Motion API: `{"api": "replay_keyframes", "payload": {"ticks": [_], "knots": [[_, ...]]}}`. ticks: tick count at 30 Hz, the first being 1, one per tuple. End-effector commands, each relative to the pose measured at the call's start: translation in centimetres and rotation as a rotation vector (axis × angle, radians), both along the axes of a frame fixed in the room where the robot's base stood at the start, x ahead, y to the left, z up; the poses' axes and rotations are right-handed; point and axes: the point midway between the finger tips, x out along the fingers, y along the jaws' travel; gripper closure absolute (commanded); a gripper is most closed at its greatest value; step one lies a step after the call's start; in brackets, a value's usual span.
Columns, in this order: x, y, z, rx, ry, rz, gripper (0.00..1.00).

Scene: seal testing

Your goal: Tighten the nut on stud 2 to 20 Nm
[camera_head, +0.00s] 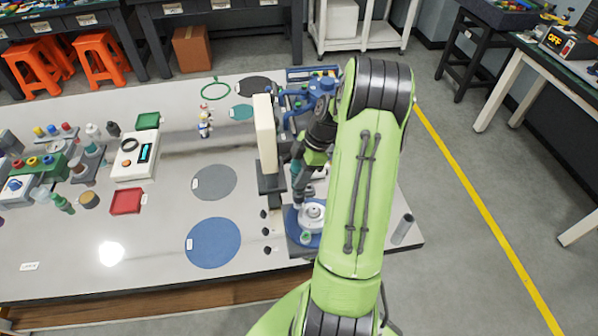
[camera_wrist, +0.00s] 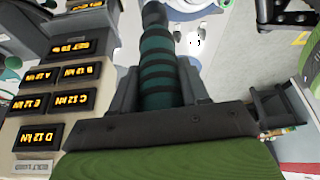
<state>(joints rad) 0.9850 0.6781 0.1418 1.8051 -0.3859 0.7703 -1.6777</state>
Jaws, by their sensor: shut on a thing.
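In the wrist view, my gripper (camera_wrist: 160,92) is shut on a tool handle (camera_wrist: 157,62). The handle is round, teal with black bands, and points away from the wrist. Its far end is not clearly visible. In the head view, my gripper (camera_head: 300,172) is by a blue fixture (camera_head: 297,238) with a pale round flange (camera_head: 312,215) at the table's right end. My green arm covers much of the fixture. I cannot make out stud 2 or its nut in either view.
A tall beige panel (camera_head: 265,135) stands close left of my gripper; in the wrist view its amber readouts (camera_wrist: 72,75) show, several at 12 kN. Blue valve piping (camera_head: 312,97) is behind. A grey cylinder (camera_head: 402,228) stands at right. Flat discs (camera_head: 213,243) lie at left.

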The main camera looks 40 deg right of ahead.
Motion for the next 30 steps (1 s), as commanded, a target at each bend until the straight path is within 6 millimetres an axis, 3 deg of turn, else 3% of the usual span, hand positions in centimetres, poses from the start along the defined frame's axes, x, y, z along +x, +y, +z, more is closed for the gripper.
{"api": "replay_keyframes", "payload": {"ticks": [30], "knots": [[0.0, 0.0, -1.0, -0.001, -0.001, 0.001, 0.97]]}}
